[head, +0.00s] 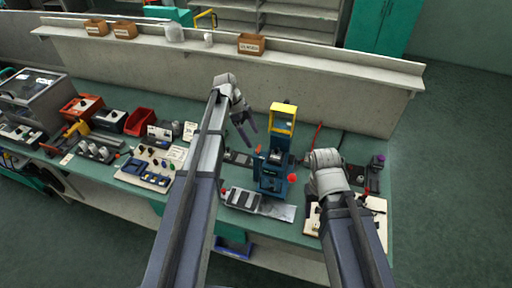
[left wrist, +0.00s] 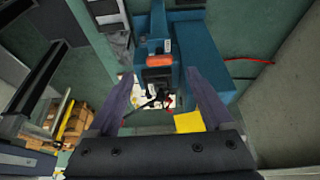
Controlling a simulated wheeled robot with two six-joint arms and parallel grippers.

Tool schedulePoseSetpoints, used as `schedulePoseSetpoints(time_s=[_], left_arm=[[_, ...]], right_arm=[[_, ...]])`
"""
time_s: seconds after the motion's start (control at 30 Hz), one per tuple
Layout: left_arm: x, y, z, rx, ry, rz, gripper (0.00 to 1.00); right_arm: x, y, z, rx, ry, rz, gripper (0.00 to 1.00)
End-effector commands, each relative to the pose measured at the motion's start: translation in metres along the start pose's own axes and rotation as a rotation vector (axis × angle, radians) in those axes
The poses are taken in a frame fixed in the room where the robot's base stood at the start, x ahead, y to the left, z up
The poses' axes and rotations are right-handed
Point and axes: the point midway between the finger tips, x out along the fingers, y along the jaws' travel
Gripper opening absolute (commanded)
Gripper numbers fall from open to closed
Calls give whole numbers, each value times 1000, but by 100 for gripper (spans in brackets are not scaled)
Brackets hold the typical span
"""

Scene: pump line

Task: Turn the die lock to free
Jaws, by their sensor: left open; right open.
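The teal press (head: 272,180) with a yellow guard frame (head: 284,112) stands on the bench in the head view. It also shows in the left wrist view (left wrist: 208,55). An orange-red handle (left wrist: 158,60) on it shows between my left fingers in that view. I cannot tell for sure which part is the die lock or how it is set. A red knob (head: 292,178) sticks out at the press's right. My left gripper (head: 249,138) is open and empty, left of the guard and apparently above the press's left side. My right gripper (head: 313,188) is right of the press, its fingers mostly hidden by its wrist.
A grey fixture (head: 243,199) lies on the bench front. A pale board (head: 336,218) is under my right arm. Switch panels (head: 154,166) and a red bin (head: 140,121) stand to the left. A wall with a ledge (head: 330,75) bounds the back.

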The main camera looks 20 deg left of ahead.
Motion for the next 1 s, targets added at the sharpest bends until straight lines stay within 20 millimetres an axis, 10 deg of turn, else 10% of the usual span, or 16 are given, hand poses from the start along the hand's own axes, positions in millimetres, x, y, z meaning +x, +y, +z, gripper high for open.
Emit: schedulePoseSetpoints(time_s=[0.3,0.7,1.0], left_arm=[[47,0,2,0,0,0,85],[51,0,0,-1,0,0,85],[51,0,0,-1,0,0,51]], right_arm=[[44,-4,-3,-6,0,1,56],[47,-4,-3,-6,0,1,56],[47,-4,-3,-6,0,1,56]])
